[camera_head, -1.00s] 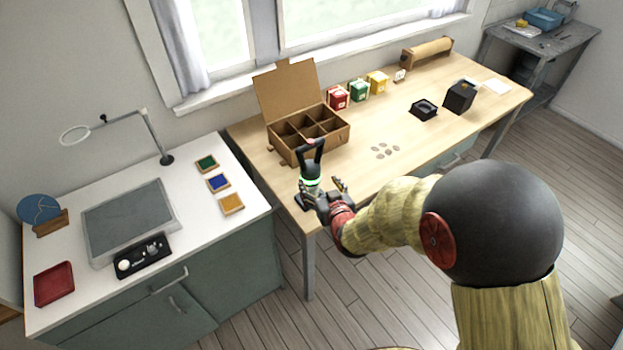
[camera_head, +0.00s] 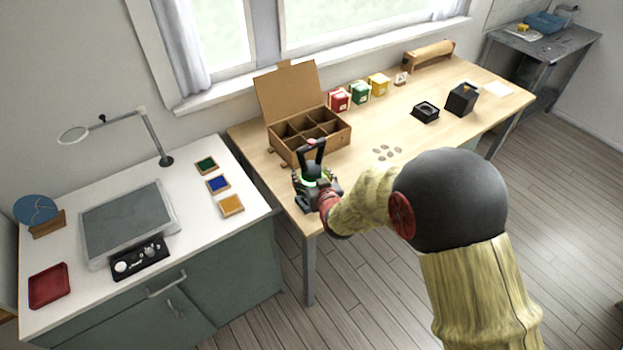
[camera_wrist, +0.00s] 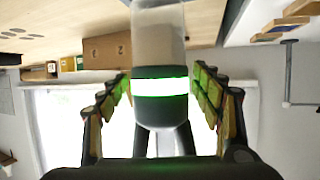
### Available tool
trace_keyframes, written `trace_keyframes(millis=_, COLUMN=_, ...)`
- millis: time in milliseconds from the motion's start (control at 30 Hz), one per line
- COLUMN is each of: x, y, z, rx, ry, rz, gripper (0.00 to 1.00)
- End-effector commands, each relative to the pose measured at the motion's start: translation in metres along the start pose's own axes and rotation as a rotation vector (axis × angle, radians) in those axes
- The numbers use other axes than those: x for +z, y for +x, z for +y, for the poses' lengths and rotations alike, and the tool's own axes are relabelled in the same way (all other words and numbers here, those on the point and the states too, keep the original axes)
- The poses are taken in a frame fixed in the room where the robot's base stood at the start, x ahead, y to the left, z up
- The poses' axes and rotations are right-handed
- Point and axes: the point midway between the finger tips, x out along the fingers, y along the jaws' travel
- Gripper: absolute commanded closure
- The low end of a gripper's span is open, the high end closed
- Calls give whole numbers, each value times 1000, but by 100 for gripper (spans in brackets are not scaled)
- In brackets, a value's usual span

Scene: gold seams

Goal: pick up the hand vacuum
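My gripper (camera_head: 316,185) is at the vacuum's body, one finger on each side. In the wrist view my gripper (camera_wrist: 162,84) is open around it, with a narrow gap showing on the right; contact on the left is unclear. The vacuum's lower part is mostly hidden by my gripper in the head view.
An open cardboard box with compartments (camera_head: 340,138) stands just behind the vacuum. A white-topped cabinet (camera_head: 190,235) stands to the left, across a narrow gap. The table's front edge is close to my arm.

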Motion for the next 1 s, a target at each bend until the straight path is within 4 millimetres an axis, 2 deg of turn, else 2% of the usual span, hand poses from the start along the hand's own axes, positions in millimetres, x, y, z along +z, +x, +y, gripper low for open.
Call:
trace_keyframes(millis=833, x=0, y=0, z=0, rx=0, ry=0, rz=-1, gripper=84)
trace_keyframes(millis=1000, x=-1, y=0, z=0, rx=0, ry=0, rz=3, gripper=85)
